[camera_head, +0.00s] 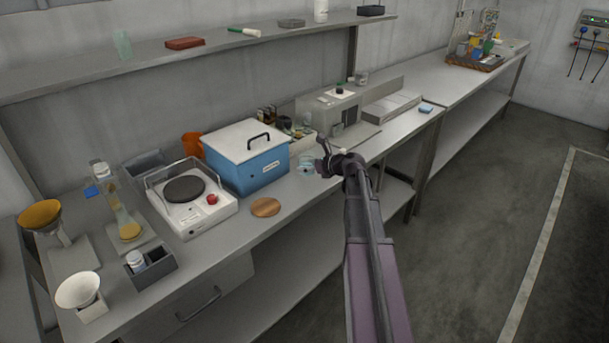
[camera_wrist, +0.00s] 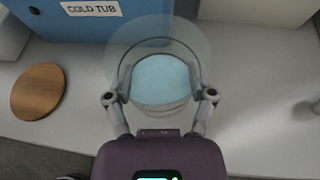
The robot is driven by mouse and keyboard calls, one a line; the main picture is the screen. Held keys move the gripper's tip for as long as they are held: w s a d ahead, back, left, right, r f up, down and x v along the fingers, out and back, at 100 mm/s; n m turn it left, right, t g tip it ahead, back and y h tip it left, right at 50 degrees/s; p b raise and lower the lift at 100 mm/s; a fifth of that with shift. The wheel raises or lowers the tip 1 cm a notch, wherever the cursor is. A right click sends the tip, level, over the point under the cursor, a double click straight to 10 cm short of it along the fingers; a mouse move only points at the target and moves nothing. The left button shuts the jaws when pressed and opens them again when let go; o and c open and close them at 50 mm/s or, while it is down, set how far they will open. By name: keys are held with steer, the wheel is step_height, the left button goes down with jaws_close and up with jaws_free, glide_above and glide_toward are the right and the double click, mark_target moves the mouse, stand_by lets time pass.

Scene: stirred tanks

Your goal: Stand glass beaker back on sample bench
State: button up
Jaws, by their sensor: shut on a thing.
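The glass beaker (camera_wrist: 160,80) is clear, with a pale blue round area showing inside it in the wrist view. My gripper (camera_wrist: 160,93) is shut on the beaker, with one finger on each side of its wall. In the head view the beaker (camera_head: 306,164) shows faintly just left of my gripper (camera_head: 325,158), by the front of the blue tub. The sample bench (camera_head: 327,189) is the long grey worktop along the wall. The beaker appears upright and low over the bench; I cannot tell whether its base touches the top.
The blue cold tub (camera_head: 262,174) stands just left of the beaker, with a round wooden disc (camera_head: 266,207) in front of it. A hotplate (camera_head: 190,196) is further left. A grey instrument (camera_head: 335,110) stands behind right. Bare bench shows right of the beaker.

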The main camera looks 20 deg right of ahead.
mark_target(313, 173)
steer(key=shift+w+f+b, duration=0.2)
steer(key=shift+f+b, duration=1.55)
steer(key=shift+f, duration=0.05)
steer(key=shift+f, duration=0.15)
steer(key=o, duration=1.1)
steer(key=shift+o, duration=0.2)
steer(key=shift+r, duration=0.2)
